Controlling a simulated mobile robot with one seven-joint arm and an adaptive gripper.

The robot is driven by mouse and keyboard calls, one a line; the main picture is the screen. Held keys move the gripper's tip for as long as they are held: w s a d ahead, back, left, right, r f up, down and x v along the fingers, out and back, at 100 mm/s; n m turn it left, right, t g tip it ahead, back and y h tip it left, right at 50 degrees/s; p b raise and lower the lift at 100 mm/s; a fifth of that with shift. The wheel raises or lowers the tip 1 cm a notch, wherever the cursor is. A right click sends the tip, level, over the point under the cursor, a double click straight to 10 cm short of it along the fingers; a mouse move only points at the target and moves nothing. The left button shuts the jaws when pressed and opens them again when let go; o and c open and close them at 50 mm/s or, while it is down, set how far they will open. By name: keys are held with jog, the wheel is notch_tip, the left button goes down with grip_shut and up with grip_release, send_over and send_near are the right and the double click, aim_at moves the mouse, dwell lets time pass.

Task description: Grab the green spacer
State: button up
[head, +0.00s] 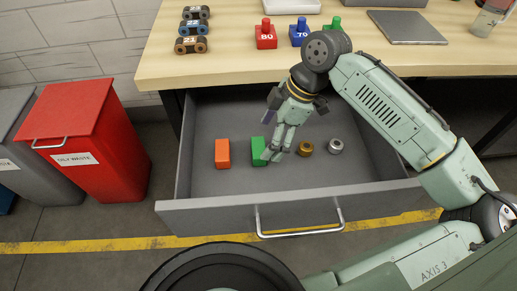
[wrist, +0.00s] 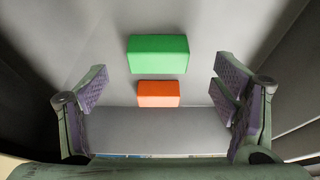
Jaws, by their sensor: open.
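The green spacer (head: 258,151) is a green block in the open grey drawer, between an orange block (head: 222,153) and a brass ring-shaped piece. My gripper (head: 277,152) points down into the drawer, and its fingers overlap the right side of the green spacer in the head view. In the wrist view the green spacer (wrist: 158,54) lies ahead, between the lines of the two spread fingers, with the orange block (wrist: 158,94) just below it in the picture. My gripper (wrist: 160,80) is open, with nothing between its fingers. Contact with the spacer cannot be told.
The brass piece (head: 305,148) and a silver ring-shaped piece (head: 336,146) lie right of my gripper. The drawer (head: 200,218) has raised walls around them. A red bin (head: 90,140) stands at left.

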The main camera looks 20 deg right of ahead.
aim_at(262, 147)
jog(key=p+x, duration=0.1)
jog(key=x, duration=0.4)
jog(key=shift+w, duration=0.1)
jog(key=shift+c, duration=0.2)
jog(key=c, duration=1.2)
